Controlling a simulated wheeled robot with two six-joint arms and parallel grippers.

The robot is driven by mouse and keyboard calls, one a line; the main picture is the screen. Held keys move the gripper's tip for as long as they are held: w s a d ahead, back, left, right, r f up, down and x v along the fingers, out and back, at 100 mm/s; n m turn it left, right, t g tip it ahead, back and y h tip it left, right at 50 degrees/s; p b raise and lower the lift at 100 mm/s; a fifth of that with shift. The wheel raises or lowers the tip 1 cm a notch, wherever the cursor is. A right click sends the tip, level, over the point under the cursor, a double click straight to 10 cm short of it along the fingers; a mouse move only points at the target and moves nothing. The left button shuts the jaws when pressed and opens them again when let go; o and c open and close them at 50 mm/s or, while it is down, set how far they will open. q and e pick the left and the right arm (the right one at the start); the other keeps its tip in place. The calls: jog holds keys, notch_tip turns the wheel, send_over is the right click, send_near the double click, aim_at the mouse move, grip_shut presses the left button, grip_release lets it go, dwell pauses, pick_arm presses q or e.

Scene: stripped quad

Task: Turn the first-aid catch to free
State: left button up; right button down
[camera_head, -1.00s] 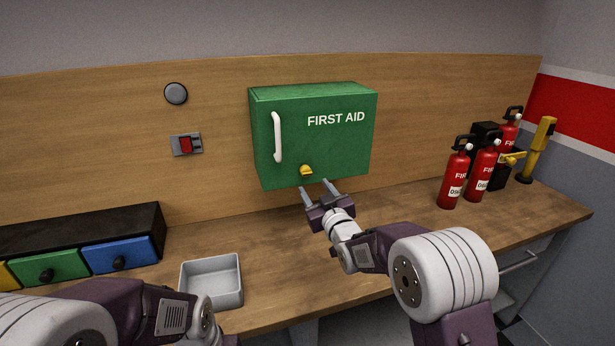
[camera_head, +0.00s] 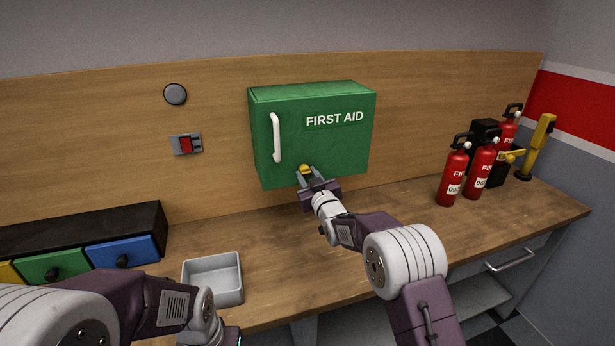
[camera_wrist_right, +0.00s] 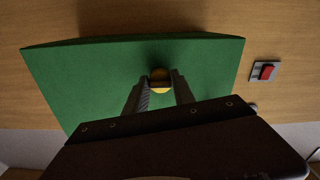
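The green first-aid box (camera_head: 335,150) hangs on the wooden back panel, its door shut, with a white handle (camera_head: 277,138) at the left. The yellow catch (camera_head: 305,168) is low on its front. My right gripper (camera_head: 306,173) is at the catch from below. In the right wrist view the catch (camera_wrist_right: 160,80) sits between the two fingertips (camera_wrist_right: 160,86), with little or no gap showing on either side. I cannot tell whether the fingers press on it. Part of the catch is hidden by the fingers. My left arm is at lower left; its fingertips are not visible.
Red fire extinguishers (camera_head: 453,178) and a yellow post-like tool (camera_head: 540,145) stand at the right of the bench. A grey tray (camera_head: 213,280) and coloured drawers (camera_head: 122,254) are at the left. A red switch (camera_head: 186,144) is on the panel. The bench under the box is clear.

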jog(key=shift+f+n+b, duration=0.15)
jog(key=shift+n+b, duration=0.45)
jog(key=shift+b, duration=0.25)
jog(key=n+b, duration=1.1)
jog(key=shift+d+n, duration=0.1)
jog(key=shift+n, duration=0.2)
jog(key=n+b, duration=0.2)
jog(key=shift+b, duration=0.3)
jog(key=shift+r+n+b, duration=0.25)
jog(key=shift+n+b, duration=0.65)
jog(key=shift+n, duration=0.7)
jog(key=c, duration=1.1)
grip_release()
jog(key=shift+o, duration=0.2)
